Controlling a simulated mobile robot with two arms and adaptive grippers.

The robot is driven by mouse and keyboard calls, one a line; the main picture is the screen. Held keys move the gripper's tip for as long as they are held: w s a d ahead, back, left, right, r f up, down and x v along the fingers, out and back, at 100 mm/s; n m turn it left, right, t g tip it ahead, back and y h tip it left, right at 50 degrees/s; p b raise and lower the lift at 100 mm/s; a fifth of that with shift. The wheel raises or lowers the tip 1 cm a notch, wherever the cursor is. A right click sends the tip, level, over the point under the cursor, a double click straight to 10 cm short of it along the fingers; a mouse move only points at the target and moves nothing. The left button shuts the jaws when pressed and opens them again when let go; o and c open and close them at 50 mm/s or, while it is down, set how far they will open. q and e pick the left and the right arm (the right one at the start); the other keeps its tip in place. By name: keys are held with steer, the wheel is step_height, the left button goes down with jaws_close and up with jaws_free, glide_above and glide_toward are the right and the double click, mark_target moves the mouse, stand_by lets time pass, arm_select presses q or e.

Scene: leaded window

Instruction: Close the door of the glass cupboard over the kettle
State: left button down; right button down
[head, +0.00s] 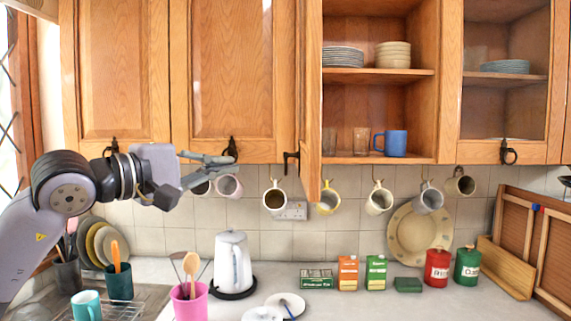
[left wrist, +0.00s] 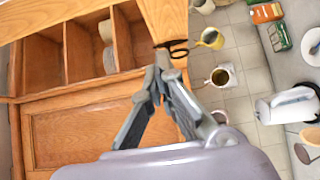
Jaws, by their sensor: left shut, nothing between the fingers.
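The open cupboard (head: 378,75) holds plates, bowls, glasses and a blue mug. Its door (head: 311,95) stands swung out, seen nearly edge-on at the cupboard's left side, so its glass cannot be made out. A dark handle (head: 291,160) sits low on it. The white kettle (head: 232,262) stands on the counter below and to the left. My left gripper (head: 234,159) is shut and empty, left of the open door, in front of a closed wooden door. In the left wrist view its fingertips (left wrist: 163,62) appear close to a dark handle (left wrist: 178,48); contact cannot be told. My right gripper is out of view.
Mugs hang from hooks under the cupboards, close below the door's lower edge. A closed glass-fronted cupboard (head: 505,85) is at the right. A pink cup (head: 190,303), boxes and canisters (head: 437,268) stand on the counter. The air before the open cupboard is clear.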

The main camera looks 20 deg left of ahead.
arm_select(q)
steer(key=p, duration=0.5)
glide_toward(303, 158)
steer(key=w+a, duration=0.2)
steer(key=w, duration=0.1)
steer(key=d+p, duration=0.1)
steer(key=d, duration=0.1)
steer(key=w+d+p, duration=0.1)
steer(key=d, duration=0.1)
steer(key=shift+w, duration=0.2)
